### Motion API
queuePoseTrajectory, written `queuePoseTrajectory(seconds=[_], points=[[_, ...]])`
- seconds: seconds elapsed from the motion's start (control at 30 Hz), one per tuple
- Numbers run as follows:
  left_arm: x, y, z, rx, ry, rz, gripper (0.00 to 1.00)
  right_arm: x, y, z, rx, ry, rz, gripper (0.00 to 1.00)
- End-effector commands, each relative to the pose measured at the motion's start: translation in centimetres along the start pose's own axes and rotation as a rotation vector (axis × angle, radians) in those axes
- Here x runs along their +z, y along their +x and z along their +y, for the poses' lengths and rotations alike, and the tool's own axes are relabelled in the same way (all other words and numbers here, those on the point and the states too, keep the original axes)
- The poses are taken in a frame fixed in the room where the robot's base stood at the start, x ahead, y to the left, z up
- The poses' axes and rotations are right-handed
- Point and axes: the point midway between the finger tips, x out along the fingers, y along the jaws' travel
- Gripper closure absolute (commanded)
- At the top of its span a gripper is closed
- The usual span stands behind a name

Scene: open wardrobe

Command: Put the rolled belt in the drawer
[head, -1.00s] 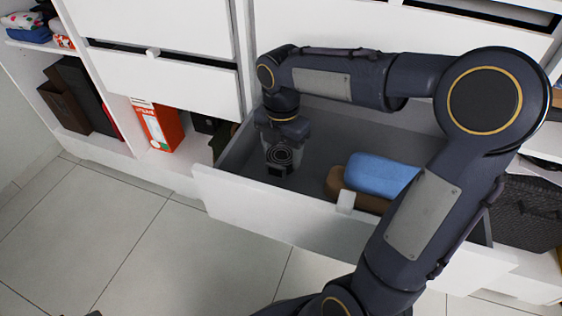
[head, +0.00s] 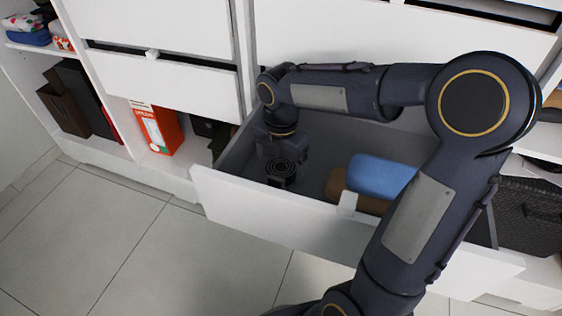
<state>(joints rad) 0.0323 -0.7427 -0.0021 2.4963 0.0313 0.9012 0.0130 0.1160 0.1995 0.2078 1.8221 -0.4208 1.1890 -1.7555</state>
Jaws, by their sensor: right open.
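The rolled belt (head: 281,169) is a dark coil inside the open white drawer (head: 290,215), near its left end. My right gripper (head: 282,157) reaches down into the drawer from above, right at the belt. Its jaws are open, and the belt shows just below and between them. I cannot tell whether a finger still touches the belt or whether it rests fully on the drawer floor. My left gripper is not in view.
A blue folded item (head: 382,176) lies on a brown one (head: 337,184) in the drawer, right of the belt. A dark woven basket (head: 530,212) stands at the right. An orange box (head: 160,128) stands on the left shelf. The tiled floor in front is clear.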

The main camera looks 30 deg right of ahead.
Motion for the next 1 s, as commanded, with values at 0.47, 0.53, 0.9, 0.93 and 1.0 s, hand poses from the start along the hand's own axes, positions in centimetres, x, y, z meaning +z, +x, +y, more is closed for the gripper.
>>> queuePoseTrajectory(seconds=[0.47,0.53,0.9,0.93,1.0], points=[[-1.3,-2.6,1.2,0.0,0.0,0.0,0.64,0.0,-7.2,0.1,0.003,0.0,-0.001,0.15],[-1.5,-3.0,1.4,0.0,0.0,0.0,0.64,0.0,-8.7,0.1,0.003,0.0,-0.001,0.15],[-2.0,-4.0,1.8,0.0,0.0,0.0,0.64,0.0,-12.4,0.0,-0.001,0.0,0.0,0.15],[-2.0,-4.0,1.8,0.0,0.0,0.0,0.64,0.0,-12.4,0.0,-0.001,0.0,0.0,0.15],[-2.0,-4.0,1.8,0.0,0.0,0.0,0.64,0.0,-12.4,0.0,-0.001,0.0,0.0,0.15]])
